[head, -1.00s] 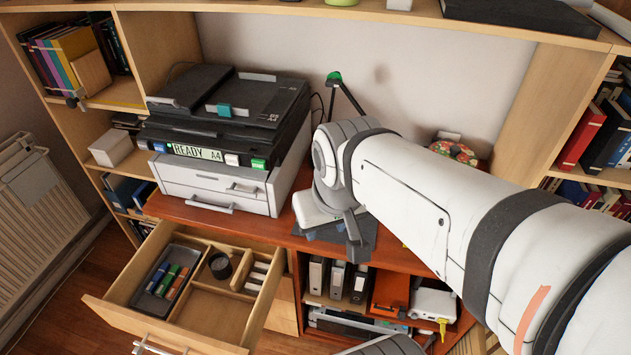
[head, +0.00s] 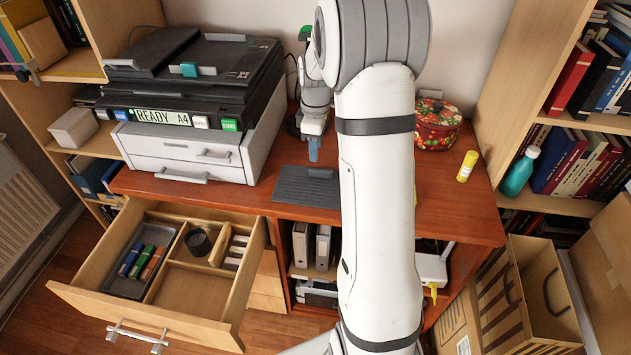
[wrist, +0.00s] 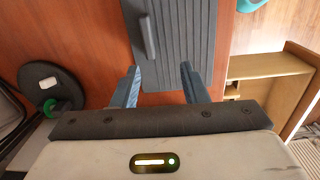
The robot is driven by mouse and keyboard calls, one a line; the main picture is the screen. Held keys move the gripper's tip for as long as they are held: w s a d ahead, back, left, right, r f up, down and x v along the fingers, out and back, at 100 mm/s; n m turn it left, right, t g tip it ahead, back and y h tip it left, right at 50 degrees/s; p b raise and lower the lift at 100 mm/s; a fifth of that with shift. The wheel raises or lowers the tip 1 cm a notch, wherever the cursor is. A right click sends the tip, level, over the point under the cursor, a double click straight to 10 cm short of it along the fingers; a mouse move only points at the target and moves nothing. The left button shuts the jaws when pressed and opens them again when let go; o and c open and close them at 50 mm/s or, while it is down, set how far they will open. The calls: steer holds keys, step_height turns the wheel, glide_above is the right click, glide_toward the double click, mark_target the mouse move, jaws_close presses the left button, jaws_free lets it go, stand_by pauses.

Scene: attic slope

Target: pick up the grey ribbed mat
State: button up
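The grey ribbed mat (head: 300,190) lies flat on the red-brown desktop, in front of the printer's right side. It carries a dark raised bar, which also shows on the mat in the wrist view (wrist: 185,32). My gripper (head: 314,158) is over the mat's back part in the head view, pointing down. In the wrist view my gripper (wrist: 159,68) has its two blue-grey fingers wide apart, with nothing held. The mat's near edge and the bar's end appear between and just beyond the fingertips. The gap in height is hard to tell. My arm hides part of the desktop to the right.
A printer (head: 195,95) on a drawer unit stands left of the mat. An open drawer (head: 195,290) juts out below. A floral tin (head: 437,128) and a yellow glue stick (head: 467,166) are to the right. A round black base (wrist: 45,85) is close by.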

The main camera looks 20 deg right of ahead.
mark_target(318, 170)
steer(key=shift+w+d+f, duration=0.2)
steer(key=shift+d+f, duration=0.05)
steer(key=shift+f, duration=0.3)
steer(key=shift+w+d+f, duration=0.15)
steer(key=shift+d+f, duration=0.1)
steer(key=shift+f, duration=0.25)
steer(key=f, duration=0.5)
steer(key=f+p, duration=0.1)
steer(key=f, duration=0.1)
steer(key=shift+w+d+f, duration=0.15)
steer(key=shift+w+d, duration=0.05)
steer(key=shift+w, duration=0.05)
jaws_close()
